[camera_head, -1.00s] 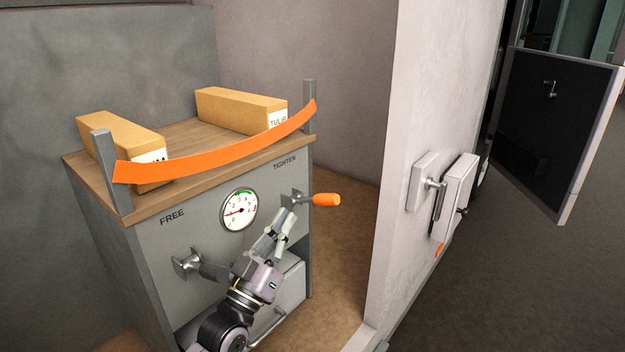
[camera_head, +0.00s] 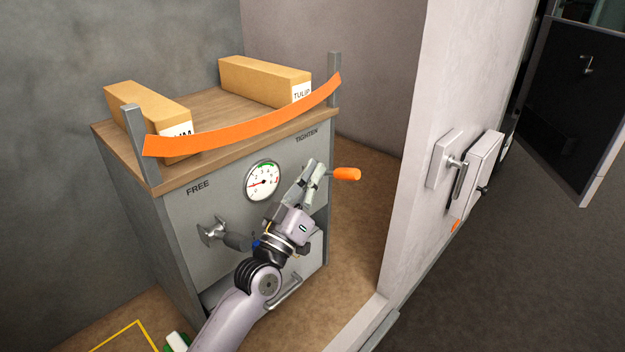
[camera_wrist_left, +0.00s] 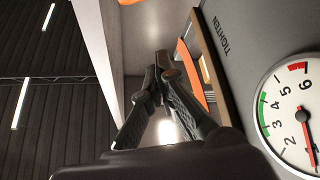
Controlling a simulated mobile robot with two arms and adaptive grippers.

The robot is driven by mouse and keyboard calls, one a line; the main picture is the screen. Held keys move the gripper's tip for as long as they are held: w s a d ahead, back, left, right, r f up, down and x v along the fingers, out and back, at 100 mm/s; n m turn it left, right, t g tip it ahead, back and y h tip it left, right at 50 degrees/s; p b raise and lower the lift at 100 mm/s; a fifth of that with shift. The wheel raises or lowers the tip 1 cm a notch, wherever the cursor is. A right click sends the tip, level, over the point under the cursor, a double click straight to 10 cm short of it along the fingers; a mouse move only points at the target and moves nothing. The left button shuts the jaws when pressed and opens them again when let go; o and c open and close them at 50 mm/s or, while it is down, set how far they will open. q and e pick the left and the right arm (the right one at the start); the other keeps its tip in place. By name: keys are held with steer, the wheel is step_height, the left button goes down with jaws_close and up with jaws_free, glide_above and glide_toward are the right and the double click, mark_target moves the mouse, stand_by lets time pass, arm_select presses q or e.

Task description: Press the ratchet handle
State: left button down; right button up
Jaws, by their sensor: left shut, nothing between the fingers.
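The ratchet handle with an orange grip (camera_head: 346,174) sticks out to the right from the grey cabinet front, below the word TIGHTEN. My left gripper (camera_head: 316,168) is just left of the orange grip and hides the handle's mount and shaft. Whether it touches the handle I cannot tell. In the left wrist view its fingers (camera_wrist_left: 164,64) are together with nothing held. The round gauge (camera_head: 262,181) is left of the gripper, its red needle at the low end; it also shows in the left wrist view (camera_wrist_left: 290,112). My right gripper is out of view.
A grey handle (camera_head: 237,241) sits on the front under FREE. An orange strap (camera_head: 250,127) spans two posts before two cardboard boxes (camera_head: 262,77) (camera_head: 142,108). A pale wall (camera_head: 415,150) stands to the right, with open floor between it and the cabinet.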

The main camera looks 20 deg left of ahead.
mark_target(338, 176)
arm_select(q)
steer(key=a+p+x, duration=0.1)
steer(key=p+x, duration=0.1)
steer(key=x, duration=0.4)
steer(key=shift+w+d+f+b, duration=0.1)
steer(key=shift+d+f+b, duration=0.05)
steer(key=shift+d+f, duration=0.65)
steer(key=shift+w+d+f+b, duration=0.15)
steer(key=shift+d+f, duration=0.4)
steer(key=shift+f, duration=0.5)
steer(key=shift+s+d+f+m+h+b, duration=0.1)
steer(key=shift+d+f+m+h+b, duration=0.1)
steer(key=shift+f+m+h+b, duration=0.4)
steer(key=shift+s+d+f+m+h+b, duration=0.1)
steer(key=shift+d+f+m+h+b, duration=0.2)
steer(key=shift+m+b, duration=0.55)
step_height(338, 176, down, 7)
steer(key=d+m+g+h+b, duration=0.1)
steer(key=m+g+h+b, duration=0.3)
steer(key=m+h+b, duration=0.4)
steer(key=shift+s+m+b, duration=0.25)
steer(key=shift+m+b, duration=0.6)
steer(key=shift+m, duration=1.7)
